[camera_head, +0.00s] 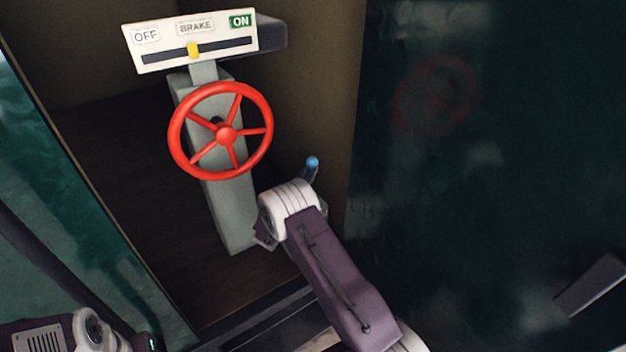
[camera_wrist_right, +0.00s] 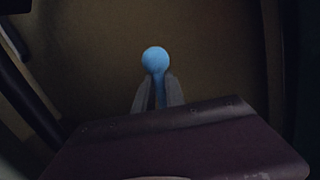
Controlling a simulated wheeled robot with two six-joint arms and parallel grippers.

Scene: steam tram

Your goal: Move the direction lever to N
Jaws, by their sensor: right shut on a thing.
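The direction lever shows as a blue round knob (camera_head: 312,163) on a blue stem, right of the red wheel in the head view. In the right wrist view the blue knob (camera_wrist_right: 156,59) stands above two grey fingers, with its stem between them. My right gripper (camera_wrist_right: 158,90) is shut on the lever just below the knob. In the head view my right wrist hides most of the gripper and the lever's lower part. No N marking or lever scale is readable in either view. My left gripper is not visible; only parts of my left arm show at the bottom left.
A red spoked handwheel (camera_head: 225,132) on a grey-green pedestal (camera_head: 236,215) stands left of my right wrist. Above it is a brake panel (camera_head: 190,40) marked OFF and ON, its yellow pointer near the middle. A dark glassy surface (camera_head: 500,180) lies to the right.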

